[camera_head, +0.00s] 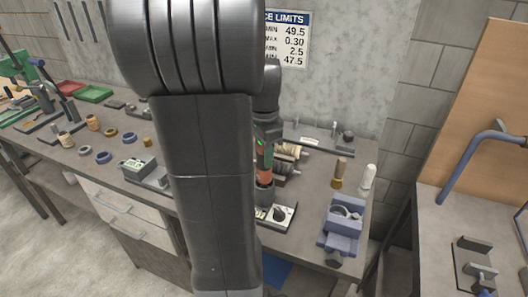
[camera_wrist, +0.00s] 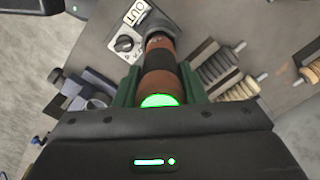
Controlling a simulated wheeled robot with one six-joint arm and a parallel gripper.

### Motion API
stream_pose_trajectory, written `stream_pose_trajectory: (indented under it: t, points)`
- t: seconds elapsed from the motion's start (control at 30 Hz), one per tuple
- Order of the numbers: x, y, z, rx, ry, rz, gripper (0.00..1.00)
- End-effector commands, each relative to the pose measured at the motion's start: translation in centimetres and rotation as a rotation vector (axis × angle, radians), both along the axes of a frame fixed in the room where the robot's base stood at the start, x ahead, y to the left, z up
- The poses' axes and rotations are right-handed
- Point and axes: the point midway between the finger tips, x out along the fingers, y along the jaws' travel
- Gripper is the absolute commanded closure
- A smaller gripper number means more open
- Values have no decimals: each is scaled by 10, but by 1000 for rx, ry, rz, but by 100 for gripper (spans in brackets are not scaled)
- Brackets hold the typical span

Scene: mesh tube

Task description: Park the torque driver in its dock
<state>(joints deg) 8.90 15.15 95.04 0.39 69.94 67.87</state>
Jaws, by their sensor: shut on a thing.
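My gripper (camera_wrist: 161,82) has its green fingers shut on the torque driver (camera_wrist: 160,62), an orange-brown and black handle with a lit green end facing the wrist camera. In the head view the driver (camera_head: 264,165) stands roughly upright, partly hidden by my arm. In the wrist view this plate (camera_wrist: 141,14) carries an "OUT" label and lies beyond the driver's far end. I cannot tell whether they touch, or whether this plate is the dock.
A grey box (camera_head: 141,170) and rings lie left. My arm covers the bench's middle.

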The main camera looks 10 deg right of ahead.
Motion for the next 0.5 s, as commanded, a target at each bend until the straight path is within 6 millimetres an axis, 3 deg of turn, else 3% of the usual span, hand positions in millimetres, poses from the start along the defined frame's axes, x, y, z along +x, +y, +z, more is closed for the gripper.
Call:
stream_pose_trajectory:
  t: [0.5]
  points:
    - [0, 0, -6, -1, -1, 0, 94]
